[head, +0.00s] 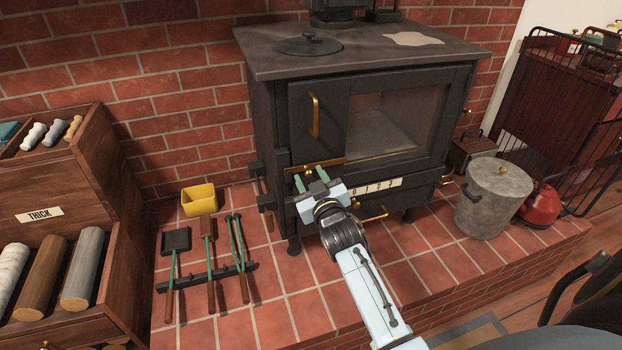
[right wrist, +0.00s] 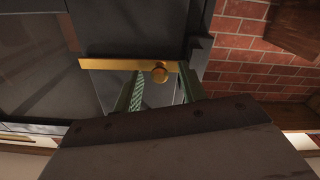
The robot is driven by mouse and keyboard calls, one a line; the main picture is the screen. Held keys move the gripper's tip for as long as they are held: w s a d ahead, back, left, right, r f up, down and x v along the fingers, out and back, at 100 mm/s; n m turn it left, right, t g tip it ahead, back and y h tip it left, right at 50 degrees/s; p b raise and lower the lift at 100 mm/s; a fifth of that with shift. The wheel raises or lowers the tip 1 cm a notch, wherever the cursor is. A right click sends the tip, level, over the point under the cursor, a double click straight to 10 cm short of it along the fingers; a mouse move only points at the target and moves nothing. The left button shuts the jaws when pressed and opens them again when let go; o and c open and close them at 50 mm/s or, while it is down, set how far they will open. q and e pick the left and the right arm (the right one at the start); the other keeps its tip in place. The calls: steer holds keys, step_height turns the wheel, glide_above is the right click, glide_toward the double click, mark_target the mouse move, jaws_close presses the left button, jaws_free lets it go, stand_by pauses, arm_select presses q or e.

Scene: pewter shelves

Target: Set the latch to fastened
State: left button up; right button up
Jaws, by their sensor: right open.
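The black stove (head: 275,150) stands on the tiled hearth. On its front, below a dark door panel with a brass handle (head: 313,115), lies a brass latch bar (head: 328,163), roughly level. In the right wrist view the latch (right wrist: 105,65) is a flat brass bar with a round knob (right wrist: 160,73). My right gripper (head: 310,181) is open in front of the latch. In the right wrist view its green fingers (right wrist: 160,80) appear on either side of the knob; I cannot tell whether they touch it. My left gripper is not in view.
A glass window (head: 395,120) is right of the door panel. Below the latch are a labelled strip (head: 375,187) and a lower brass handle (head: 372,214). Fire tools (head: 208,255) and a yellow scoop (head: 199,199) lie left. A grey lidded bucket (head: 492,200) and red kettle (head: 540,205) stand right.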

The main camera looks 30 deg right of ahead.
steer(key=shift+s, duration=0.25)
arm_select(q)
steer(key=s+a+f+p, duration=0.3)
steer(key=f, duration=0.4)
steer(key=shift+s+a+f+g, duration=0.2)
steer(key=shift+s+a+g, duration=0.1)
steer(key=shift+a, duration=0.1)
arm_select(e)
steer(key=v, duration=1.3)
steer(key=shift+w+a, duration=0.1)
